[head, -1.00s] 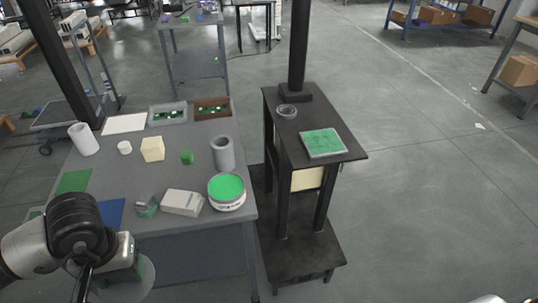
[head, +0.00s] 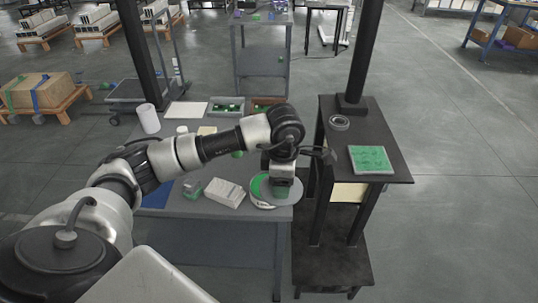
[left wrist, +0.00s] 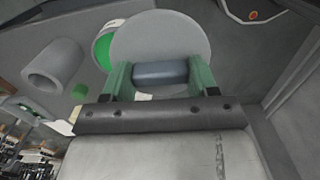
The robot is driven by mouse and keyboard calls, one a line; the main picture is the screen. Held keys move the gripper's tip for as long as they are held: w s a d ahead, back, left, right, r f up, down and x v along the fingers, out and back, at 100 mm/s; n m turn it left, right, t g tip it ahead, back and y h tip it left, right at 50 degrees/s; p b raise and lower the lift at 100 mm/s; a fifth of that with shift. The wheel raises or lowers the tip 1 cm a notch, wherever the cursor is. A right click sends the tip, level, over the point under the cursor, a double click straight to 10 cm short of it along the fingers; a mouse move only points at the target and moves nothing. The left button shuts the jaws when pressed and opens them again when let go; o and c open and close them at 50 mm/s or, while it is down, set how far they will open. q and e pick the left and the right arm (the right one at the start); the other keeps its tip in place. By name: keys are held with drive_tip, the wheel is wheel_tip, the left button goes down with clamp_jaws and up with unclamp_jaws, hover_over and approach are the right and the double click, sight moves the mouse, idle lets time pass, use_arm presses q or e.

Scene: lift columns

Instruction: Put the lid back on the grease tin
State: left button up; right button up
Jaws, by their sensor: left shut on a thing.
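The grease tin (head: 258,187) stands at the table's front right corner, its green grease partly covered in the head view. My left gripper (head: 281,190) is shut on the dark grip of the grey round lid (head: 296,188). The left wrist view shows the gripper's green fingers (left wrist: 160,76) on both sides of that grip, with the lid (left wrist: 160,35) beyond. The tin's green (left wrist: 103,47) peeks out beside the lid, so the lid is off-centre from the tin. Whether lid and rim touch is hidden. My right gripper is out of view.
A pale grey box (head: 225,193) lies just left of the tin on the grey table (head: 215,210). A dark stand (head: 390,168) with a column, a ring (head: 340,122) and a green-topped square (head: 370,159) is close on the right. A grey cylinder (left wrist: 55,66) shows near the tin.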

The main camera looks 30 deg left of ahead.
use_arm(q)
drive_tip(key=w+a+n+p, duration=0.15)
drive_tip(key=a+n, duration=0.25)
drive_tip(key=n, duration=0.5)
drive_tip(key=w+a+n, duration=0.3)
drive_tip(key=n, duration=0.6)
drive_tip(key=shift+n, duration=0.3)
drive_tip(key=shift+f+b, duration=1.9)
drive_tip(key=shift+f, duration=0.7)
drive_tip(key=shift+f+b, duration=0.35)
drive_tip(key=shift+f, duration=0.35)
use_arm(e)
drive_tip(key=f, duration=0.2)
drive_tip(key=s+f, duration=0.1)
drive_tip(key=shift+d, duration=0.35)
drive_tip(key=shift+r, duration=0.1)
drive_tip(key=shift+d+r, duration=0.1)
use_arm(q)
drive_tip(key=shift+f, duration=0.15)
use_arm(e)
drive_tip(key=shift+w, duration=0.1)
use_arm(q)
drive_tip(key=shift+a, duration=0.1)
